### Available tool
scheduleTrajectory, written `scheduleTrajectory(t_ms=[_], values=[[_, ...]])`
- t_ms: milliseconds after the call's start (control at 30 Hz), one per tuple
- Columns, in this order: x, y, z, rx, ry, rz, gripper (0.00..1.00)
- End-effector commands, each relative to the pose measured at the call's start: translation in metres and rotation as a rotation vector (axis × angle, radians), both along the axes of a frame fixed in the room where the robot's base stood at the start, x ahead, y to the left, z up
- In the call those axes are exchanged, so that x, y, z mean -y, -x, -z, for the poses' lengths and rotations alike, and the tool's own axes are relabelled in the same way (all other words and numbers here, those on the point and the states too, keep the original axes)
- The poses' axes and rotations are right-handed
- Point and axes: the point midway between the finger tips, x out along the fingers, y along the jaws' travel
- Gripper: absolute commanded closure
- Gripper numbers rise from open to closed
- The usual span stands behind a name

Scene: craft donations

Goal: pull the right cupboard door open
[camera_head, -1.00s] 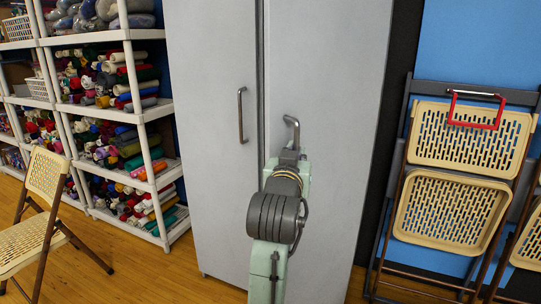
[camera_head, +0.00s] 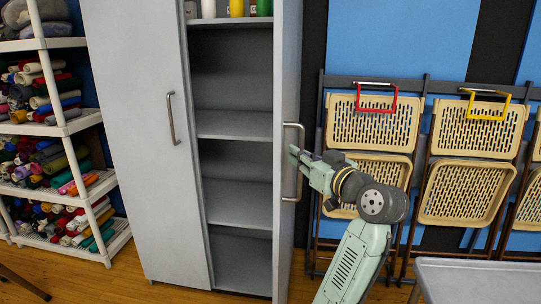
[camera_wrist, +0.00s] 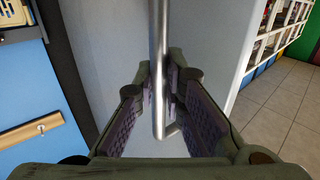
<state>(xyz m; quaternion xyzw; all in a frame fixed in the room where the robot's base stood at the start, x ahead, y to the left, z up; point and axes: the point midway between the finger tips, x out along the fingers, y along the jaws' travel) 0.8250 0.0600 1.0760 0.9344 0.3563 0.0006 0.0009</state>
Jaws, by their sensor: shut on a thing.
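The right cupboard door (camera_head: 287,80) stands wide open and shows nearly edge-on in the head view. Its metal bar handle (camera_head: 301,130) faces right. My gripper (camera_head: 300,156) reaches the handle from the right, and it is shut on it. In the wrist view the handle (camera_wrist: 159,50) runs upright between the fingers of my gripper (camera_wrist: 160,100), with the grey door face behind. The left cupboard door (camera_head: 140,150) is closed, with its own handle (camera_head: 172,118). The fingertips are partly hidden by the handle.
The cupboard's shelves (camera_head: 235,124) are in view, mostly bare, with several bottles (camera_head: 236,9) at the top. Folded chairs (camera_head: 368,125) lean on the wall to the right, close to my arm. A grey table (camera_head: 480,275) is at bottom right. Fabric shelves (camera_head: 60,130) stand left.

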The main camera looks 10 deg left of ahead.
Motion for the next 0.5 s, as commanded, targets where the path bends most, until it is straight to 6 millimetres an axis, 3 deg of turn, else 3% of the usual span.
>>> scheduleTrajectory(t_ms=[33, 200, 500], values=[[0.014, -0.004, -0.001, -0.002, -0.004, -0.022, 1.0], [0.039, -0.01, 0.0, -0.001, -0.001, -0.048, 1.0], [0.061, -0.018, -0.001, -0.001, -0.002, -0.05, 1.0]])
